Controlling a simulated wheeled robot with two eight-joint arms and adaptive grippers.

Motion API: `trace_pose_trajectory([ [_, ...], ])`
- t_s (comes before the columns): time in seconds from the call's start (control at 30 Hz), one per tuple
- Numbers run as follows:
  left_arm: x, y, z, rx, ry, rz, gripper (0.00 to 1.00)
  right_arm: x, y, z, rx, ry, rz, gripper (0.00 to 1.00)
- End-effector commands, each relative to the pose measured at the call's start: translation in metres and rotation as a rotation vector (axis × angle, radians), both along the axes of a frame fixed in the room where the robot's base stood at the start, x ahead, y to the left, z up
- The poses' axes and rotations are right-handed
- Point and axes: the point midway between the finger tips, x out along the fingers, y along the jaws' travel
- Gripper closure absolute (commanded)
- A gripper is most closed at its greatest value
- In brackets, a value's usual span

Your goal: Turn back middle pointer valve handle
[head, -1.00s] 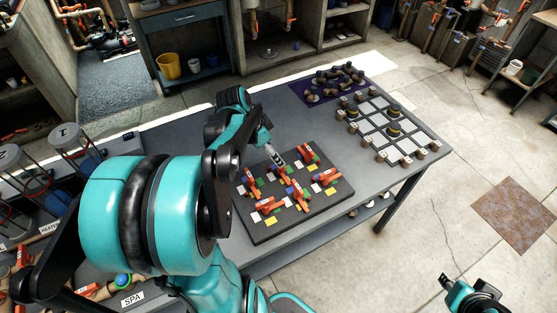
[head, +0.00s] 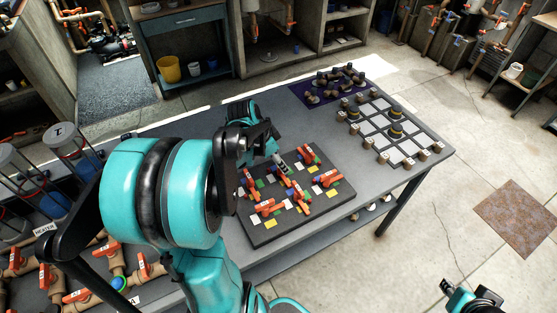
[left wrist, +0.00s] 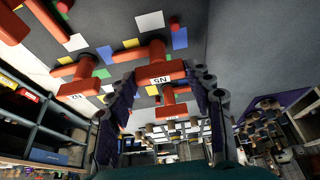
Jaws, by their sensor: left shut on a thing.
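A dark square board (head: 262,236) on the table carries several orange-red pointer valve handles among coloured squares. The back middle handle (head: 285,171) is partly covered by my left gripper (head: 284,164), which reaches down to it from behind. In the left wrist view, my left gripper (left wrist: 165,82) has its two fingers on either side of a red handle (left wrist: 152,52) with an upside-down label. It is shut on this handle. My right gripper (head: 474,300) is at the lower right edge, away from the table, and its fingers are not clear.
Neighbouring handles stand close by: a back right one (head: 309,153) and a front middle one (head: 301,198). A purple mat (head: 299,94) with dark pieces and a grid board (head: 375,123) lie farther back. Red-handled pipes (head: 46,277) are at lower left.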

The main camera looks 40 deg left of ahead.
Motion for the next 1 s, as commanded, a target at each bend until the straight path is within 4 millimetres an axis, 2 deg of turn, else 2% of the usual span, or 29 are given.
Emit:
trace_pose_trajectory([
  [0.37, 0.0, -0.001, 0.0, 0.002, -0.001, 0.086, 0.77, 0.0, 0.0, 0.003, 0.0, 0.0, 0.0, 0.69],
  [1.0, 0.0, -0.005, 0.001, 0.002, -0.002, 0.644, 0.78, 0.0, 0.0, 0.017, 0.0, 0.0, 0.0, 0.69],
])
